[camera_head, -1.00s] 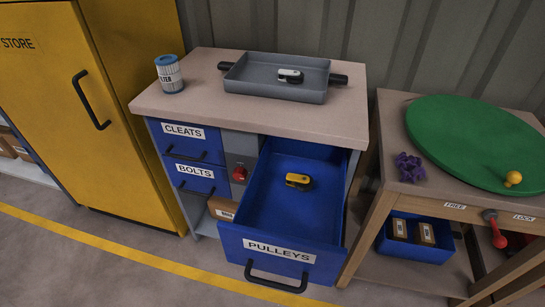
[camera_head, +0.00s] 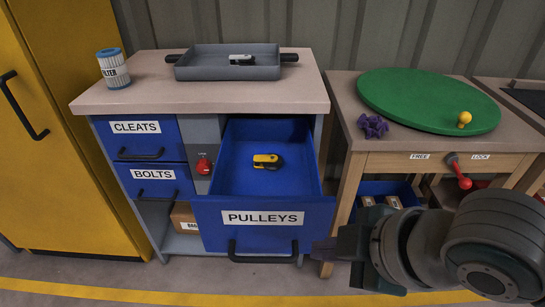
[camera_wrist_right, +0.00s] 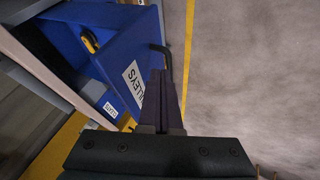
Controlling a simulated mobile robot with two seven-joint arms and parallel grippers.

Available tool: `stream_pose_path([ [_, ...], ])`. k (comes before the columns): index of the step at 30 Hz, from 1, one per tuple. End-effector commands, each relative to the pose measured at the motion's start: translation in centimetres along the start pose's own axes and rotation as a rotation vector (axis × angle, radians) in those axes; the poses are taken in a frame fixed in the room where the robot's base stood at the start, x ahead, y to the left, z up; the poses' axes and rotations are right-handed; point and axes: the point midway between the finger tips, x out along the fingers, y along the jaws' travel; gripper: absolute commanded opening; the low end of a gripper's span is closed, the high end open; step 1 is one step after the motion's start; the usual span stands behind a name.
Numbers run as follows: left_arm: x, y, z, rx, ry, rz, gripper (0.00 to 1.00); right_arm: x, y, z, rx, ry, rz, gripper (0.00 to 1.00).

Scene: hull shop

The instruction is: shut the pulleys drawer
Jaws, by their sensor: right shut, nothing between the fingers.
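The blue pulleys drawer (camera_head: 222,210) is pulled well out of the bench in the head view, with its label (camera_head: 262,218) and dark bar handle (camera_head: 263,252) on the front. A yellow and black pulley (camera_head: 267,161) lies inside it. My right gripper (camera_head: 322,250) is shut and empty, just right of the drawer's handle in the head view. In the right wrist view the shut fingers (camera_wrist_right: 162,78) appear beside the drawer front (camera_wrist_right: 122,68) and handle (camera_wrist_right: 165,58); whether they touch is unclear. My left gripper is not in view.
The cleats drawer (camera_head: 135,150) and bolts drawer (camera_head: 150,190) are shut, with a red knob (camera_head: 203,166) beside them. A grey tray (camera_head: 215,70) and a filter (camera_head: 113,75) stand on the bench top (camera_head: 130,105). A wooden table (camera_head: 350,125) with a green disc (camera_head: 400,90) stands right.

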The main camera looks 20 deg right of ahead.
Motion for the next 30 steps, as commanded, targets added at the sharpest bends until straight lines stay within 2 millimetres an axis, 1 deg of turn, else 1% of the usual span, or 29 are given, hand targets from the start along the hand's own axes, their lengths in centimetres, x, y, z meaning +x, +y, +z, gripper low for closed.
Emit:
stream_pose_path([
  [1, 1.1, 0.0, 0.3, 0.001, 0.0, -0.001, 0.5, 1.5, -0.2, 0.2, 0.003, 0.001, 0.001, 0.0],
  [2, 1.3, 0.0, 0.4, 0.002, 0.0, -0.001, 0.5, 2.1, -0.2, 0.2, 0.003, 0.0, 0.0, 0.0],
  [6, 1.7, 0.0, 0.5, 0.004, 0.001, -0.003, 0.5, 2.9, 1.9, 0.1, 0.0, 0.0, 0.004, 0.0],
  [9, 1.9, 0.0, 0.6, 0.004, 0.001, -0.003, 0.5, 3.3, 2.8, 0.1, 0.001, -0.001, 0.002, 0.0],
  [14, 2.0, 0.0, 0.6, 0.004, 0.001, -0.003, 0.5, 3.5, 3.5, 0.0, 0.002, 0.0, 0.0, 0.0],
  [25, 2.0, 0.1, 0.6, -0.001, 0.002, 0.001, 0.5, 3.5, 3.5, 0.0, 0.001, -0.001, 0.0, 0.0],
  [30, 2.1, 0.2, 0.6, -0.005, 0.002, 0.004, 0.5, 3.8, 4.0, 0.1, 0.001, -0.002, 0.0, 0.0],
])
